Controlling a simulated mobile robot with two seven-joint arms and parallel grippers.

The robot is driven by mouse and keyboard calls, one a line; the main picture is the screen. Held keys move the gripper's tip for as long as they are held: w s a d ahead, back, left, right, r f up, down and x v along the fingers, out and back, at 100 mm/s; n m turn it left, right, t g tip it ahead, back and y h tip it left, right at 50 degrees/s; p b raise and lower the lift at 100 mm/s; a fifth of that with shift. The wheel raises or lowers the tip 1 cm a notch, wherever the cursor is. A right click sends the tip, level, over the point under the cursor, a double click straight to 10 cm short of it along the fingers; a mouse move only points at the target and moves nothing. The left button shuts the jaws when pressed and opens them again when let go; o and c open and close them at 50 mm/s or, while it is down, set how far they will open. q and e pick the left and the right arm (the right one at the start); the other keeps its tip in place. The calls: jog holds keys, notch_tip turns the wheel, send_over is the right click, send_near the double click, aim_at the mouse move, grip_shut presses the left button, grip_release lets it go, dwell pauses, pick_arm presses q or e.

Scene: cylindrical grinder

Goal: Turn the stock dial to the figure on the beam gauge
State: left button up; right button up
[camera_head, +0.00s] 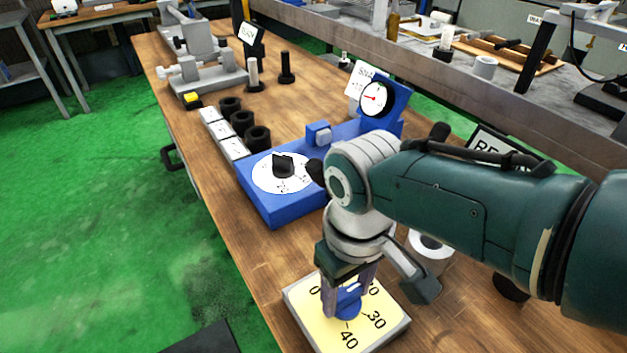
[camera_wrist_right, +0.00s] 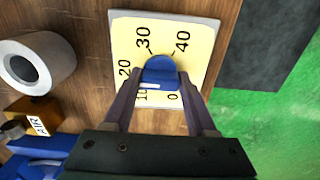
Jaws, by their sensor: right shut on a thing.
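The stock dial is a yellow plate (camera_head: 307,317) with black figures from 0 to 40 and a blue knob (camera_head: 348,306) at its middle. The plate (camera_wrist_right: 122,33) and knob (camera_wrist_right: 160,71) also show in the right wrist view. My right gripper (camera_head: 347,300) is shut on the knob, one finger on each side. A white mark shows on the knob's lower left in the wrist view, on the side of the 10. A round gauge (camera_head: 377,98) with a red needle stands on a blue upright; its figures are too small to read. My left gripper is out of view.
A blue box with a white dial (camera_head: 262,177) and black knob stands behind the plate. Black rings (camera_head: 243,124) and white blocks lie to its left. A white ring (camera_head: 430,246) is right of my wrist.

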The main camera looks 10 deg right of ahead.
aim_at(347, 291)
jog(key=o, duration=1.3)
notch_tip(347, 291, up, 9)
jog(key=p, duration=0.5)
jog(key=shift+r+p, duration=0.35)
jog(key=shift+r, duration=0.1)
jog(key=shift+s, duration=0.1)
